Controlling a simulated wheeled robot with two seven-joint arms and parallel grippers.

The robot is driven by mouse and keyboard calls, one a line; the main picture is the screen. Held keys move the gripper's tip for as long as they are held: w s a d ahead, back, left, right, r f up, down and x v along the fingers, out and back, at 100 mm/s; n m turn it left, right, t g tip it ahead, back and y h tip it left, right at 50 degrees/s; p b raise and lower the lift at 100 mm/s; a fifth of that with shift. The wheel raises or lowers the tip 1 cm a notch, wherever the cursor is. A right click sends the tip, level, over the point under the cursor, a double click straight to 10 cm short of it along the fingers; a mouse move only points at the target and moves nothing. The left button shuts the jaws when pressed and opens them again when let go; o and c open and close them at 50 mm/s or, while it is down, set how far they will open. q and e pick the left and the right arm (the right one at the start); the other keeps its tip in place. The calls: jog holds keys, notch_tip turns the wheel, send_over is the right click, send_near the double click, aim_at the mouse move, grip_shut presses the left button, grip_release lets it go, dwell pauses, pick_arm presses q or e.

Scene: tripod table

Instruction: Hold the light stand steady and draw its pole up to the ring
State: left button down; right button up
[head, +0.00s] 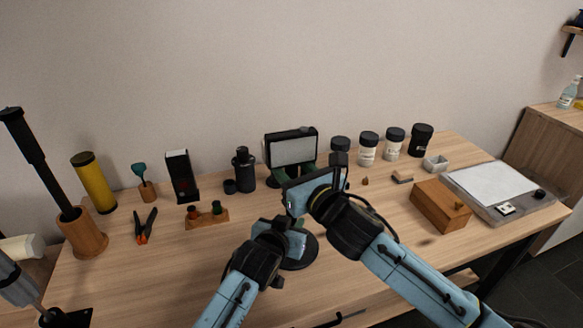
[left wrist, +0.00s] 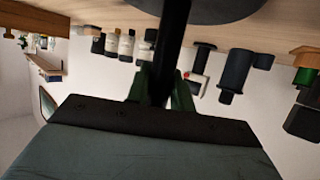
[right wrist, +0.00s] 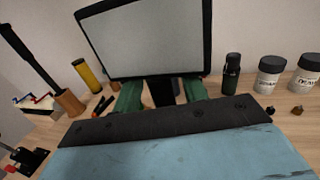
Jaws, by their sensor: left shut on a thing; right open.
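The light stand has a pale rectangular lamp panel (head: 292,150) in a dark frame and a round dark base (head: 306,254) on the table. Its panel (right wrist: 145,40) fills the top of the right wrist view. My left gripper (head: 299,224) is shut on the dark pole (left wrist: 173,45) low down, just above the base, which shows at the top of the left wrist view (left wrist: 210,8). My right gripper (head: 295,173) is open just below the panel. In the right wrist view a dark upright part of the stand shows between its green fingers. I cannot make out the ring.
Dark bottles (head: 244,168) and a black box (head: 181,176) stand left of the lamp. Several jars (head: 368,148) stand behind to the right. A wooden box (head: 440,205) and a grey board (head: 500,190) lie at right. Pliers (head: 146,226) lie at left.

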aim_at(293, 133)
jog(key=shift+c, duration=0.4)
grip_shut()
notch_tip(293, 133, up, 12)
jog(key=shift+r, duration=0.15)
pick_arm(q)
jog(key=shift+f, duration=0.1)
pick_arm(e)
jog(key=shift+o, duration=0.4)
grip_release()
jog(key=shift+s+d, duration=0.1)
jog(key=v, duration=1.1)
jog(key=shift+s+d, duration=0.2)
jog(key=shift+s, duration=0.15)
